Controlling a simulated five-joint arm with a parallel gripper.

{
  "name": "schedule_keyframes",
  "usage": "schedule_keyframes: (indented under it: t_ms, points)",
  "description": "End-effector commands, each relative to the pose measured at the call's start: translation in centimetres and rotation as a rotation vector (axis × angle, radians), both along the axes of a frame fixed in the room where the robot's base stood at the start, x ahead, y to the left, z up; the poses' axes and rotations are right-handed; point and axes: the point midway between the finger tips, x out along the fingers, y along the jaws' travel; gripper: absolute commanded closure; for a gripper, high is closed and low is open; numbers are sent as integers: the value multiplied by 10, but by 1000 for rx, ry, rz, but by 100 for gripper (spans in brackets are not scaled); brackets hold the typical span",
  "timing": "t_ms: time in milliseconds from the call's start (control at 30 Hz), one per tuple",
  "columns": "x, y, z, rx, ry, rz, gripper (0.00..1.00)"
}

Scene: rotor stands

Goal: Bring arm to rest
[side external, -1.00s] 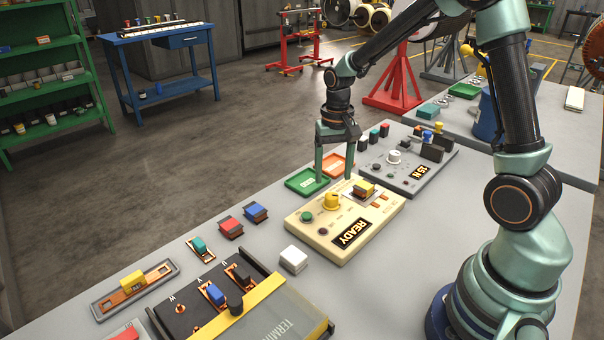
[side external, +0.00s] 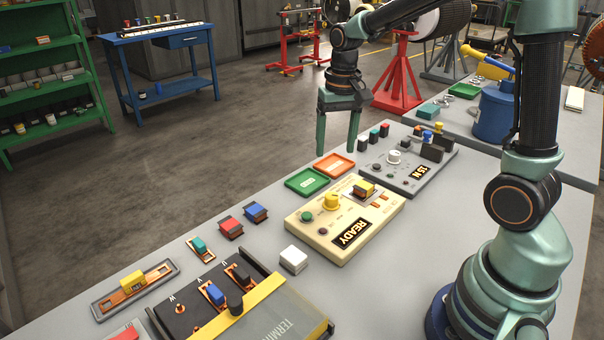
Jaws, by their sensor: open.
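My gripper (side external: 336,150) is open and empty, with its two green fingers pointing down and apart. It hangs above the far edge of the grey bench, near the orange tray (side external: 349,163) and the green tray (side external: 293,184). Its height above the bench is hard to judge. The arm reaches from its base at the right, up and over to the left. Nothing is held between the fingers.
A cream tester marked READY (side external: 372,243) and a grey meter box (side external: 437,176) stand below the arm. A terminal box (side external: 289,312), a white block (side external: 293,259) and small coloured blocks lie nearer the front. A blue container (side external: 492,118) stands behind the arm.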

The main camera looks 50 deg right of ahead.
Motion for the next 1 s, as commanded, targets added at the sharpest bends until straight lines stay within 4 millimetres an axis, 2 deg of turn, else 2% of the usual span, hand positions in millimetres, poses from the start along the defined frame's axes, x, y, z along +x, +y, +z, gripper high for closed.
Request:
schedule_keyframes:
  t_ms: [33, 200, 400, 700, 1000]
  points:
    - [-5, 6, 11, -7, -32, 32, 29]
    - [-30, 25, 40, -34, -141, 167, 29]
    - [-63, 45, 61, -74, -265, 323, 29]
    - [-96, 63, 68, -127, -404, 495, 29]
    - [-102, 66, 67, -137, -427, 525, 29]
